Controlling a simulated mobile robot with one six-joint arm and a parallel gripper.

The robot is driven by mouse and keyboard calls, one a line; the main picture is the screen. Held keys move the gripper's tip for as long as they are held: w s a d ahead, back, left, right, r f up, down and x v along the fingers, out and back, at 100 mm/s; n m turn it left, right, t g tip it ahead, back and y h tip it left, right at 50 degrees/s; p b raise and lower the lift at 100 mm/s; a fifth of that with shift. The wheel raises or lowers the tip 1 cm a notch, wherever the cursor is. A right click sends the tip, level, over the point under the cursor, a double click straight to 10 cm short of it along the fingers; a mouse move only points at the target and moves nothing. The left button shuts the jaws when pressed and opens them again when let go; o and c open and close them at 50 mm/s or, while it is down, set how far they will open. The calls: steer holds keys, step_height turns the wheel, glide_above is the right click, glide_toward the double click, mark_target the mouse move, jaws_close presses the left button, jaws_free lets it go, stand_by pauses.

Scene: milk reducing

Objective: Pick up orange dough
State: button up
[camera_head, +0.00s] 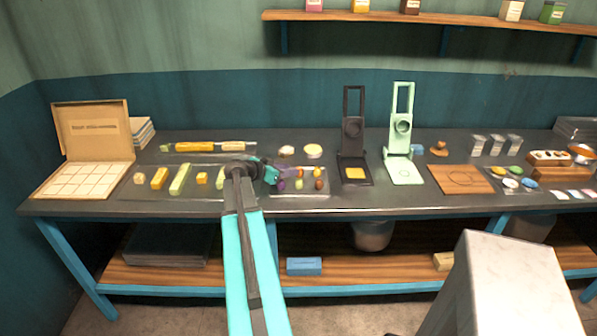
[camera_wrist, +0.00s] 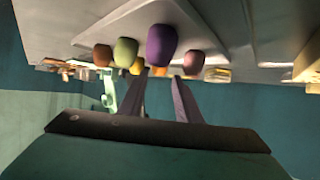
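Several small dough balls lie on a grey tray (camera_head: 300,193) at the middle of the table.
Left of the tray are yellow and green bars (camera_head: 180,180) and an open box (camera_head: 90,150). Right of it stand a black press (camera_head: 353,130) and a mint press (camera_head: 402,125), then a wooden board (camera_head: 460,179). Two pale rounds (camera_head: 313,151) lie behind the tray.

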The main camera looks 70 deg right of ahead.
steer(key=shift+p+x, duration=1.15)
steer(key=shift+x, duration=1.25)
steer(key=shift+w, duration=0.1)
steer(key=c, duration=0.7)
